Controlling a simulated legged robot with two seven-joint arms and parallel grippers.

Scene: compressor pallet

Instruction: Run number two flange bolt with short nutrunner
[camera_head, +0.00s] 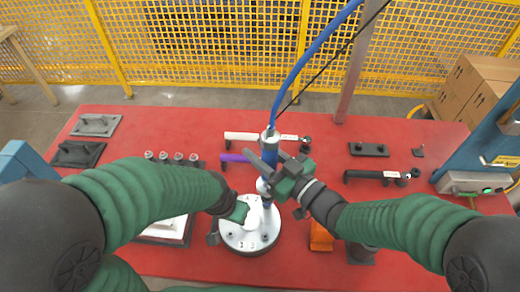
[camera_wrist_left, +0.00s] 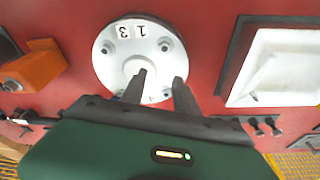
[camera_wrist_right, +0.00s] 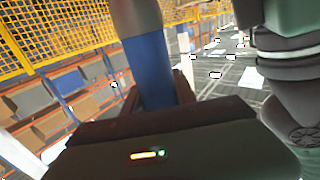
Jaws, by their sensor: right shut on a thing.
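The round white flange (camera_head: 240,238) sits on the red table, with bolt heads around a raised centre hub; the labels 1 and 3 show. It also shows in the left wrist view (camera_wrist_left: 112,62). My right gripper (camera_head: 274,172) is shut on the upright blue and silver nutrunner (camera_head: 269,145), whose blue body also fills the middle of the right wrist view (camera_wrist_right: 151,70). The nutrunner's lower end is over the flange's right side; I cannot tell whether it touches a bolt. My left gripper (camera_wrist_left: 160,80) is open, its fingers apart at the flange's hub.
A blue hose (camera_head: 300,70) rises from the nutrunner. A white tool (camera_head: 255,136) and a purple one (camera_head: 233,157) lie behind it. A black tool (camera_head: 372,174) lies right. An orange block (camera_head: 320,238) stands close to the flange. A white-topped tray (camera_wrist_left: 280,70) lies beside it.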

